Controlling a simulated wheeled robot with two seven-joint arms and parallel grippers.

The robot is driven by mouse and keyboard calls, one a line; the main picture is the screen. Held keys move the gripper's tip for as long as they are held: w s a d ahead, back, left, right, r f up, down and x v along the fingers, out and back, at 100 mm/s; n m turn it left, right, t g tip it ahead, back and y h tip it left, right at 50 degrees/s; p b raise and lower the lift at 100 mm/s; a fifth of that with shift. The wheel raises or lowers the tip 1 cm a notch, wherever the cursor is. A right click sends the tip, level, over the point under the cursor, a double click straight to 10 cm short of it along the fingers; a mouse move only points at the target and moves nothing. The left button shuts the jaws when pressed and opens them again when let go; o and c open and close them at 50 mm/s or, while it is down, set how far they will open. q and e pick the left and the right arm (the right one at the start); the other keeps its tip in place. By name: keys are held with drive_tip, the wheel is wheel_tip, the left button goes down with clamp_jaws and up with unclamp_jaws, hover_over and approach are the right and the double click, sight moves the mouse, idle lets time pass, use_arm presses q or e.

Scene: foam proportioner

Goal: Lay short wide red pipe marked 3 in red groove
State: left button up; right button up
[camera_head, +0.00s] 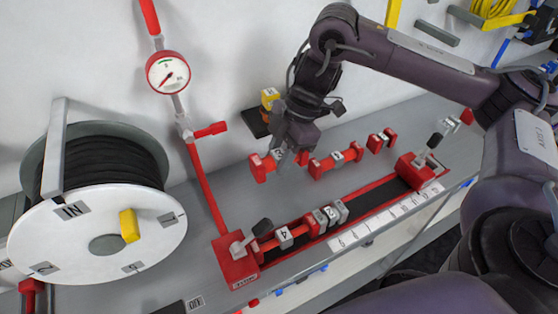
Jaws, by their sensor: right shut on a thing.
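My right gripper (299,149) reaches in from the upper right and is shut on a red pipe (258,168) with wide red ends, at the back of the grey bench. The gripper hides part of this pipe and its mark cannot be read surely. The red groove (386,184) is a long red-edged channel along the bench front, in front of the gripper. Its left part holds a red pipe marked 4 (284,238) and grey-banded pieces (331,214). Its right part shows a bare dark floor. My left gripper is not in view.
Other red pipes (336,158) and (381,140) lie to the right of the held pipe. Levered red end blocks (236,262) and (415,170) close the groove. A white hose reel (110,240) stands left. A gauge (168,73) hangs on the wall.

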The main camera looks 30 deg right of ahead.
drive_tip(key=s+r+p, duration=0.5)
drive_tip(key=shift+a+r, duration=0.15)
drive_tip(key=shift+r, duration=0.2)
drive_tip(key=shift+w, duration=0.1)
idle(0.5)
